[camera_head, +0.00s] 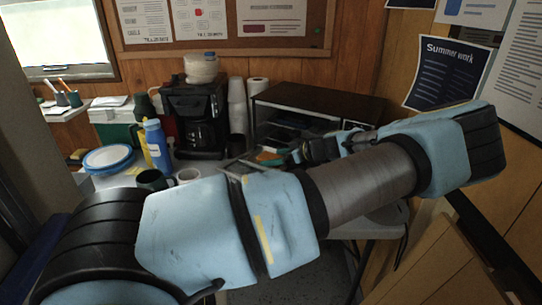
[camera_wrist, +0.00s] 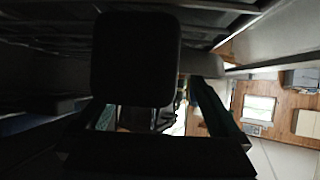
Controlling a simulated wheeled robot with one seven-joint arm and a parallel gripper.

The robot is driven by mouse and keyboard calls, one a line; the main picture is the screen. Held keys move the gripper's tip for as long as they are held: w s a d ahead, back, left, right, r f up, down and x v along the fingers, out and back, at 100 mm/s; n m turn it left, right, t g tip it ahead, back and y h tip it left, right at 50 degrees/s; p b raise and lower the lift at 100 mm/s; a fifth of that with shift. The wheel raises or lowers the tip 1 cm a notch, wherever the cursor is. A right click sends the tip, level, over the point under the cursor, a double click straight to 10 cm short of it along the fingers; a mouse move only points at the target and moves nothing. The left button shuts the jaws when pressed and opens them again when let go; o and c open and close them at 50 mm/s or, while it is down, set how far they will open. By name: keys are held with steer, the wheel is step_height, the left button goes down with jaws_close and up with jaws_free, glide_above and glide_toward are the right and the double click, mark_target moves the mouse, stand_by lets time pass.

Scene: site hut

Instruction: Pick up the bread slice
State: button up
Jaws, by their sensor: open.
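I cannot make out the bread slice in either view. In the head view my gripper (camera_head: 264,160) is small and partly hidden behind my own arm. It sits in front of the dark open-fronted cabinet (camera_head: 320,100), over the table. The wrist view is very dark. It shows two greenish fingers of my gripper (camera_wrist: 155,118) spread apart, with a large dark block above them. No held object can be made out between the fingers.
A coffee maker (camera_head: 195,118), stacked white cups (camera_head: 237,105), a blue bottle (camera_head: 157,145), a dark mug (camera_head: 151,180) and blue-rimmed plates (camera_head: 108,158) crowd the table's back and left. My arm hides much of the table front. A wooden wall stands behind.

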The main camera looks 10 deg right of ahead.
steer(key=shift+w+a+f, duration=0.1)
steer(key=c, duration=1.3)
